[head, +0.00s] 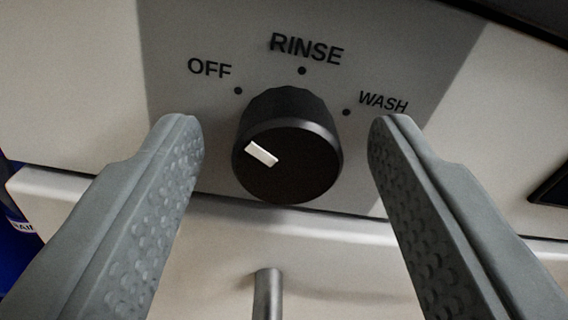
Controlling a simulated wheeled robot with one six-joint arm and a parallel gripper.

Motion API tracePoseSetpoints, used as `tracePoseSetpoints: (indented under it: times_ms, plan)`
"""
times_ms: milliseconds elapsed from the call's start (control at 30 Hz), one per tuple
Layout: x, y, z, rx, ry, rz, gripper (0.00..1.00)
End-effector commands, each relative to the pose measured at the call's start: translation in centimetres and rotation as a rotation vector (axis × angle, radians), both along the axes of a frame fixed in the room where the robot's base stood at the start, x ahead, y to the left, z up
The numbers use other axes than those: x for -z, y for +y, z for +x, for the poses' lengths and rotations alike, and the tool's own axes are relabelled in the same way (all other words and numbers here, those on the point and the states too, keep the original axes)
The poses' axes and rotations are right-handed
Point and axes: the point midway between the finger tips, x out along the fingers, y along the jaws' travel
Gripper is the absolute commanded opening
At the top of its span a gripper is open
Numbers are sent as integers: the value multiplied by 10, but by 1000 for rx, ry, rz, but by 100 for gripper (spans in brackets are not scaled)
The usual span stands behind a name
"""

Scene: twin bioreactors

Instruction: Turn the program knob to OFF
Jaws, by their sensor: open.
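The black program knob (290,175) is in the middle of the head view, on a grey panel (215,35). Its white pointer mark (262,153) lies on the left of its face and points left and slightly up, about in line with the OFF dot (238,91). The RINSE dot (302,70) is above the knob and the WASH dot (346,112) is at its upper right. My gripper (287,122) is open, with one finger on each side of the knob and a visible gap on both sides.
A pale ledge (330,245) runs below the panel, with a short metal rod (268,292) below the knob. A blue object (22,250) shows at the left edge. A dark recess (552,188) is at the right edge.

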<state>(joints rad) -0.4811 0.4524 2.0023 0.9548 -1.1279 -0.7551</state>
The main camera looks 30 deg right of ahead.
Motion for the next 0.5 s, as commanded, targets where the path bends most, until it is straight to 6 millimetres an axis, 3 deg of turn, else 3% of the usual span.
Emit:
tracePoseSetpoints:
  times_ms: [167,500]
  plan:
    - [0,4,-10,-1,-1,0,52]
    - [0,26,-69,-3,1,0,52]
